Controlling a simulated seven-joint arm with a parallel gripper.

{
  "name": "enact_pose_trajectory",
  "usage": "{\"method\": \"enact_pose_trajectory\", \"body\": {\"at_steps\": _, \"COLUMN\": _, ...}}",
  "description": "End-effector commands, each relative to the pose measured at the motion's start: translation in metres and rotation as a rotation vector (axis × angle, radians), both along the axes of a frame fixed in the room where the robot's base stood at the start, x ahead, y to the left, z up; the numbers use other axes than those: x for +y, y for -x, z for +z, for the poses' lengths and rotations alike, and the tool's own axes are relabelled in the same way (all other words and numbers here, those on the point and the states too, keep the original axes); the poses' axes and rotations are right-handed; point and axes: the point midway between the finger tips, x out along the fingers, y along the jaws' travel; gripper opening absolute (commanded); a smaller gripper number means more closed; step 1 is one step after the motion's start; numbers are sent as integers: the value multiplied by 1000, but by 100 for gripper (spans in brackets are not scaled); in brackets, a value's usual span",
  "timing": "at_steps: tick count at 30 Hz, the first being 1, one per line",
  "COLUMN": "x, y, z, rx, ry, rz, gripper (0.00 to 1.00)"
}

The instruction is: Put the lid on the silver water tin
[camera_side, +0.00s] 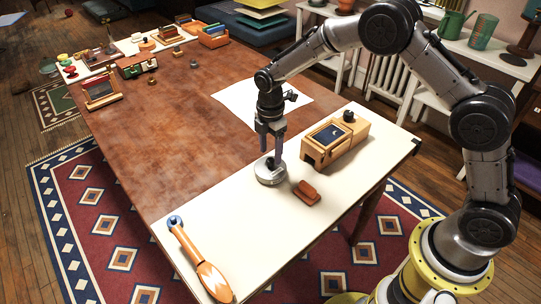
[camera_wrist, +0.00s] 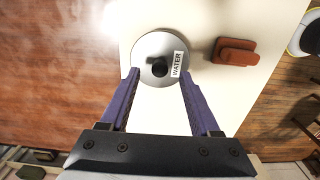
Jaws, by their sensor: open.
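The silver water tin (camera_side: 270,174) is a low round metal piece standing on the white part of the table. The wrist view shows its round top (camera_wrist: 150,45) from above, with a label reading "WATER" and a dark round spot near the middle; I cannot tell whether that is a knob or an opening. My gripper (camera_side: 271,154) points down over the tin, its fingers apart. In the wrist view the fingertips (camera_wrist: 159,75) lie near opposite sides of the top, with nothing clearly held between them. I cannot make out a separate lid with certainty.
A reddish-brown block (camera_side: 307,192) lies close right of the tin; it also shows in the wrist view (camera_wrist: 235,51). A wooden box (camera_side: 318,153) with a dark panel stands behind. An orange-and-white handled tool (camera_side: 198,262) lies front left. The white surface between is clear.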

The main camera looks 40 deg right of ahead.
Motion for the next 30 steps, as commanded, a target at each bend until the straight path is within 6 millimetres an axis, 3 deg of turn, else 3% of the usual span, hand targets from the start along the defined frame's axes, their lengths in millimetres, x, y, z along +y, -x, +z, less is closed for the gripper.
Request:
{"method": "enact_pose_trajectory", "body": {"at_steps": 9, "x": 0, "y": -1, "z": 71, "rx": -5, "ry": -1, "rz": 0, "gripper": 63}}
{"method": "enact_pose_trajectory", "body": {"at_steps": 15, "x": 0, "y": -1, "z": 100, "rx": -2, "ry": 0, "rz": 0, "gripper": 63}}
{"method": "enact_pose_trajectory", "body": {"at_steps": 21, "x": 0, "y": 0, "z": 110, "rx": -1, "ry": 0, "rz": 0, "gripper": 63}}
{"method": "enact_pose_trajectory", "body": {"at_steps": 30, "x": -1, "y": 0, "z": 111, "rx": -1, "ry": 0, "rz": -2, "gripper": 63}}
